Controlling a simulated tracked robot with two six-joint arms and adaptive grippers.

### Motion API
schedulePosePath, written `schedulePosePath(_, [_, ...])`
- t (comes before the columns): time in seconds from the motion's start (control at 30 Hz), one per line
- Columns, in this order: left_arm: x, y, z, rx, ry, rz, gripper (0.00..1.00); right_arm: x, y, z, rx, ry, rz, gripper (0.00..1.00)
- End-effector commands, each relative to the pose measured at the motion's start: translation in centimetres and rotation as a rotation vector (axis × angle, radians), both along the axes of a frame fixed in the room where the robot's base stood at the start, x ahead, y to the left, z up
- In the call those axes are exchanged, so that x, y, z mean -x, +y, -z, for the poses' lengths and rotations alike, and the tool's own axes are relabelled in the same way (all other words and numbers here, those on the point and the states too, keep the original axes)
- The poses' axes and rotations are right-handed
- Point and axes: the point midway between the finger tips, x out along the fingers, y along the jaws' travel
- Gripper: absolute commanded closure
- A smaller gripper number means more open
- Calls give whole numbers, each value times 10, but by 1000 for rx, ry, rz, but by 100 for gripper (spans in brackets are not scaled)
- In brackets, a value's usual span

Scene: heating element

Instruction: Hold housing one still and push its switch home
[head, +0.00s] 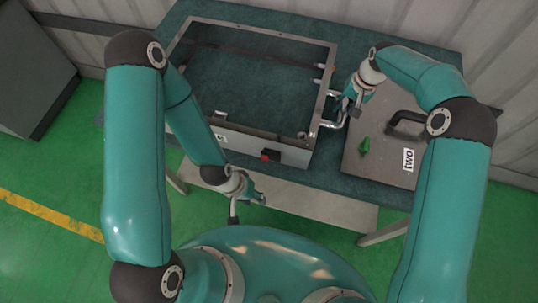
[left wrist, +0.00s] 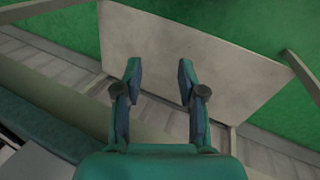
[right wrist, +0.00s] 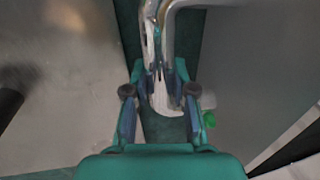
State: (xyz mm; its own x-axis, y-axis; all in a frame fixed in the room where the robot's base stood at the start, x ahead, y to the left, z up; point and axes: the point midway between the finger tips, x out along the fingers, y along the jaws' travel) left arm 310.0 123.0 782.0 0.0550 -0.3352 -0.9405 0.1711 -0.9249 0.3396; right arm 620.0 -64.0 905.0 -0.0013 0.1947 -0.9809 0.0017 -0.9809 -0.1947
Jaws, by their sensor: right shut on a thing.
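Housing one (head: 232,140) is an open grey metal frame on the table. Its front wall carries a small label and a dark switch with a red part (head: 267,154); how far the switch sits in the wall is too small to tell. A bent silver pipe handle (head: 329,124) stands out from its right side. My right gripper (head: 348,108) is shut on this pipe, which shows between the fingers in the right wrist view (right wrist: 160,74). My left gripper (head: 247,206) is in front of the front wall, below and left of the switch. It is open and empty in the left wrist view (left wrist: 157,72).
A grey panel (head: 390,165) marked TWO lies right of the housing, with a black handle (head: 405,124). A small green piece (head: 363,145) is on it. A pale lower shelf (head: 310,203) runs below the front edge of the teal tabletop (head: 335,180).

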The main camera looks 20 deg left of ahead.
Motion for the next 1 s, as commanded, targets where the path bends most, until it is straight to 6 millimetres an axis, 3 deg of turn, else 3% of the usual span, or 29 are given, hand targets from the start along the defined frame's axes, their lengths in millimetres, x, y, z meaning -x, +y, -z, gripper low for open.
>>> schedulePosePath(0.43, [0, 0, 0, 0, 0, 0, 60, 0, -1, -1, 0, -1, 1, 100])
schedulePosePath(0.67, [-4, -6, -10, 4, -38, 110, 98, 0, -1, -1, 0, -1, 1, 100])
schedulePosePath(0.87, [-12, -29, -50, 6, -186, 577, 100, 0, 0, -1, 0, -1, 1, 100])
schedulePosePath(1.0, [-11, -47, -91, -16, -341, 1097, 100, -1, 0, -1, 0, -1, 1, 100])
